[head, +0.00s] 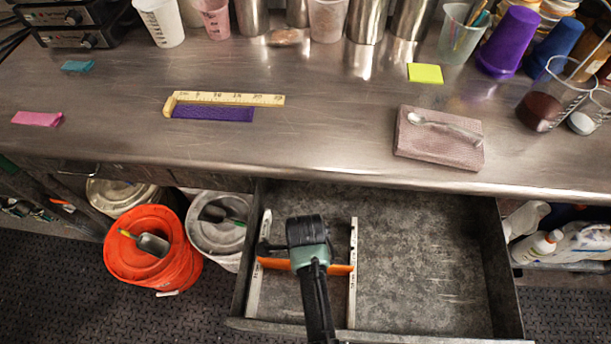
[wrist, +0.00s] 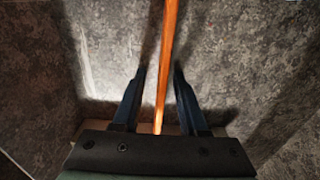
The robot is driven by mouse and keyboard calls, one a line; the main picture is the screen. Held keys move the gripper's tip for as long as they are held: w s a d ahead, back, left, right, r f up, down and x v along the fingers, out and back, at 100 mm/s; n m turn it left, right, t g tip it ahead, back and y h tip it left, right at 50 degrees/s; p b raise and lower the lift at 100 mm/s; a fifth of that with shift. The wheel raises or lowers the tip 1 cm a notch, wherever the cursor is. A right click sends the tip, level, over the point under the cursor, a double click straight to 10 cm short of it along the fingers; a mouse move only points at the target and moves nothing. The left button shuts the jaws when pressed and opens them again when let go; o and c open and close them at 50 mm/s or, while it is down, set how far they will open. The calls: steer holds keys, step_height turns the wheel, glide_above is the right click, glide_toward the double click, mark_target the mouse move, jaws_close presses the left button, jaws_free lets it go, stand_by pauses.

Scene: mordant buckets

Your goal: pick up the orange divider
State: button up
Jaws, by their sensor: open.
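The orange divider (head: 341,269) is a thin strip lying crosswise in the left part of the open drawer (head: 425,265). Its two ends show on either side of my gripper (head: 305,238), which hides its middle from the head view. In the wrist view, the divider (wrist: 168,50) runs lengthwise between the two dark fingers of my gripper (wrist: 159,75). A gap shows on each side of it, so the fingers stand open around it without visible contact. The exact height of the fingertips against the divider is hard to tell.
Two pale strips, one left (head: 258,270) and one right (head: 352,275), flank the divider in the drawer. The drawer's right part is empty. The steel counter (head: 330,130) overhangs the drawer's back. An orange bucket (head: 150,255) stands on the floor left of it.

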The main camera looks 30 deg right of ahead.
steer(key=shift+c, duration=0.3)
jaws_close()
step_height(320, 180, up, 10)
steer(key=shift+r+p, duration=0.2)
steer(key=shift+p, duration=0.75)
step_height(320, 180, up, 7)
steer(key=p, duration=0.8)
steer(key=shift+f, duration=0.15)
steer(key=shift+w, duration=0.1)
stand_by(0.4)
